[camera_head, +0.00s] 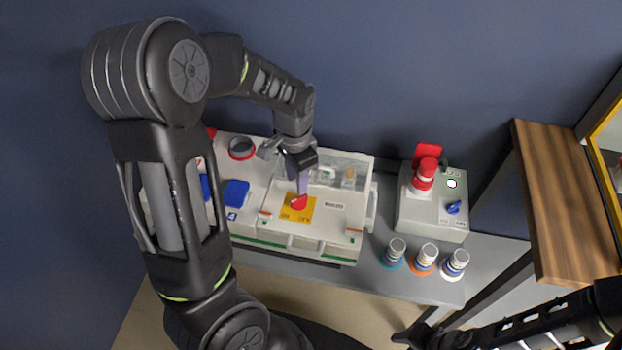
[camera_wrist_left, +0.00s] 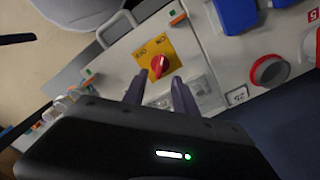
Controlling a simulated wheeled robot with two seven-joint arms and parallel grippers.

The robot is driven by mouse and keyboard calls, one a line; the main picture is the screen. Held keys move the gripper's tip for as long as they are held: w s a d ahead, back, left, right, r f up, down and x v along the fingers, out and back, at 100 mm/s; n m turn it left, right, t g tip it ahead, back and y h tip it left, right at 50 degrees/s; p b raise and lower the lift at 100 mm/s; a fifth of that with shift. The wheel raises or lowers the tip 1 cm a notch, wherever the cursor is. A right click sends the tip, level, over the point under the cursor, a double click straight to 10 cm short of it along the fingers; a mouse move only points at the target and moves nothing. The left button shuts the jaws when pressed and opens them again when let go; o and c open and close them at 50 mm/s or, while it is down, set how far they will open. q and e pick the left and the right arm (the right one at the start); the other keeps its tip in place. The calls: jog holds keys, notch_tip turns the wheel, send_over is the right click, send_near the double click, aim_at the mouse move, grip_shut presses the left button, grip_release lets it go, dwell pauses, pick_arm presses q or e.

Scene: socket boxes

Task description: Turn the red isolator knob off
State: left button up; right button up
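The red isolator knob (camera_head: 299,202) sits on a yellow square plate (camera_head: 287,214) on top of the white socket box (camera_head: 334,223). In the left wrist view the red knob (camera_wrist_left: 159,65) shows on its yellow plate (camera_wrist_left: 171,48), just beyond my fingertips. My left gripper (camera_head: 299,188) points down at the knob from behind. In the left wrist view its two fingers (camera_wrist_left: 157,79) are apart, with the knob between or just past their tips; I cannot tell if they touch it. My right gripper (camera_head: 412,335) is at the bottom right, away from the box; its fingers are unclear.
Blue socket covers (camera_head: 236,193) and a red-ringed socket (camera_head: 241,148) are left of the knob. A grey control box (camera_head: 432,208) with a red lamp and blue switch stands right. Several banded plugs (camera_head: 426,257) stand on the grey table (camera_head: 400,286). A wooden shelf (camera_head: 566,200) is far right.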

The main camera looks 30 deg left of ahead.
aim_at(299, 198)
pick_arm(q)
jog(key=shift+w, duration=0.25)
jog(key=shift+s+r, duration=0.1)
jog(key=shift+s, duration=0.1)
jog(key=shift+w+f, duration=0.1)
jog(key=shift+f, duration=3.85)
jog(key=shift+c, duration=0.4)
grip_shut()
